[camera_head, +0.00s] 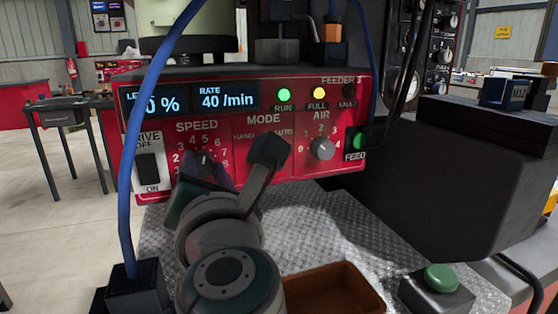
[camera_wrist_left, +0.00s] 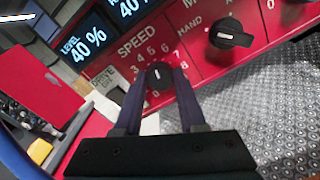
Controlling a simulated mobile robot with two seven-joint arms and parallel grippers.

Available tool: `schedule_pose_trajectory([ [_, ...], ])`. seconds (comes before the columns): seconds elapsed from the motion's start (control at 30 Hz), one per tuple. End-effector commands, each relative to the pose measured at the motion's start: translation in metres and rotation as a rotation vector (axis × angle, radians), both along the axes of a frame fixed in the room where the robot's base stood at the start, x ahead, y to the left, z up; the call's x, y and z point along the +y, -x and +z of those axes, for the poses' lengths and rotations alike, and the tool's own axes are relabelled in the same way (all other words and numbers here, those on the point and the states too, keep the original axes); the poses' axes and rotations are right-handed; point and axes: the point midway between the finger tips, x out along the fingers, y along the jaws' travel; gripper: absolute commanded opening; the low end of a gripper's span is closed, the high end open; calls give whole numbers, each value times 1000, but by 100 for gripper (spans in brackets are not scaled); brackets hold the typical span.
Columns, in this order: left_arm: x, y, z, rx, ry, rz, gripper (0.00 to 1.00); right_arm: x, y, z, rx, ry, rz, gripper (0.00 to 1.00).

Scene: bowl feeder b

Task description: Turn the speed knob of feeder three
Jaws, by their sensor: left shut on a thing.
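The red front panel of feeder three (camera_head: 300,170) faces me, with its FEEDER 3 label at the top right. The dark speed knob (camera_head: 203,158) sits under the word SPEED, inside a ring of numbers, partly behind my gripper. My left gripper (camera_head: 207,172) is at the knob, and my wrist hides much of it in the head view. In the left wrist view the two fingers (camera_wrist_left: 158,80) stand on either side of the knob (camera_wrist_left: 158,71) and are shut on it. The knob's white pointer mark aims roughly upward. My right gripper is not in view.
The mode knob (camera_wrist_left: 230,34) is right of the speed knob, and the air knob (camera_head: 322,148) is further right. The displays read 40 % and 40/min; RUN and FULL lamps are lit. A blue cable (camera_head: 127,150) hangs at left. A brown tray (camera_head: 335,285) and green button (camera_head: 440,278) stand in front.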

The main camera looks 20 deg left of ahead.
Motion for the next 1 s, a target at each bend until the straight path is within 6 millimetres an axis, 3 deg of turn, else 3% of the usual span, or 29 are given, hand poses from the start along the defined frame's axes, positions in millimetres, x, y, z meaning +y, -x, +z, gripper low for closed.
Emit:
schedule_pose_trajectory([
  [0.37,0,0,0,2,-3,0,0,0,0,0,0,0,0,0],
  [0.4,0,0,0,2,-3,0,45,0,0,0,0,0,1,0],
  [0.63,0,0,0,2,-3,0,70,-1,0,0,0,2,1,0],
  [1.0,-2,0,-1,1,-2,0,70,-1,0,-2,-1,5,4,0],
])
